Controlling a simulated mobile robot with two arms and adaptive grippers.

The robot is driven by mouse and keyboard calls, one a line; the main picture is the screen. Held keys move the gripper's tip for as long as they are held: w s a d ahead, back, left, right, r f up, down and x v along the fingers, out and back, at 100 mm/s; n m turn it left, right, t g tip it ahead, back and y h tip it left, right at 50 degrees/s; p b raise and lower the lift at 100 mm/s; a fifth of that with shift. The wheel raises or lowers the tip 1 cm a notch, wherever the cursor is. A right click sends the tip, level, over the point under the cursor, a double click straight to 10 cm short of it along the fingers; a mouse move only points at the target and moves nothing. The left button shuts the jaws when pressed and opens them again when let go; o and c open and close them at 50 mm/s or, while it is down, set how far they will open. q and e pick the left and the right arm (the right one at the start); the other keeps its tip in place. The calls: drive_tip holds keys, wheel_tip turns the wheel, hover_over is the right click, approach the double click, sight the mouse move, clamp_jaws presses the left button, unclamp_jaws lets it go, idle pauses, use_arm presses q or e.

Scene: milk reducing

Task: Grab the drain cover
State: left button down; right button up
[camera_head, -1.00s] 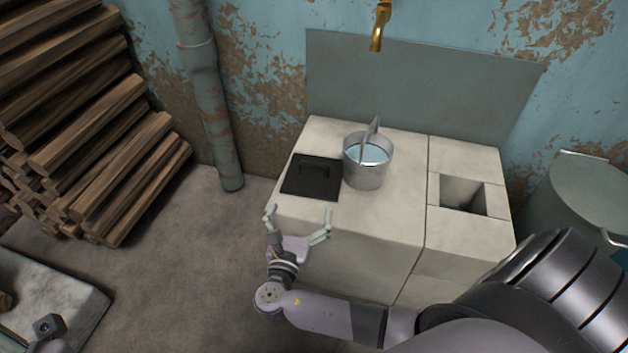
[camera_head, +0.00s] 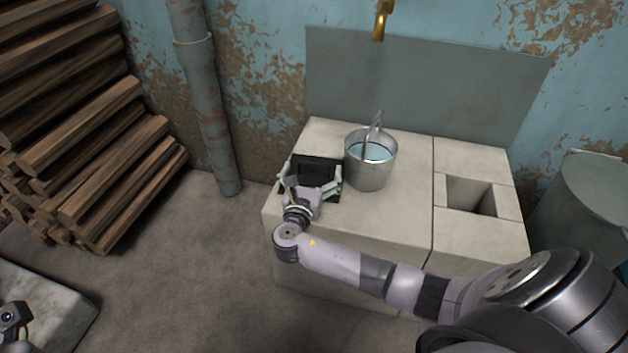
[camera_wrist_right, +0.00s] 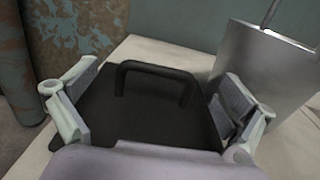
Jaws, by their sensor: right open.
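The drain cover (camera_head: 318,168) is a flat black plate with a raised bar handle, lying on the left part of the pale stone counter. In the right wrist view the cover (camera_wrist_right: 150,115) fills the middle, and its handle (camera_wrist_right: 156,68) stands up at the far side. My right gripper (camera_head: 312,182) is open over the cover. Its fingers are spread to either side of the plate in the right wrist view (camera_wrist_right: 155,105), with the handle beyond and between them, not gripped. Part of the cover is hidden by the gripper. A part of my left arm (camera_head: 14,318) shows at the lower left; its fingers are not visible.
A metal bucket (camera_head: 370,172) of bluish liquid, with a utensil in it, stands close to the right of the cover. A square opening (camera_head: 468,195) is in the counter's right part. A brass tap (camera_head: 382,20) hangs above. A pipe (camera_head: 205,100) and stacked firewood are at left.

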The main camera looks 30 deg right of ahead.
drive_tip(key=shift+b+x, duration=0.4)
drive_tip(key=shift+x, duration=0.95)
drive_tip(key=shift+c, duration=0.3)
drive_tip(key=c, duration=1.6)
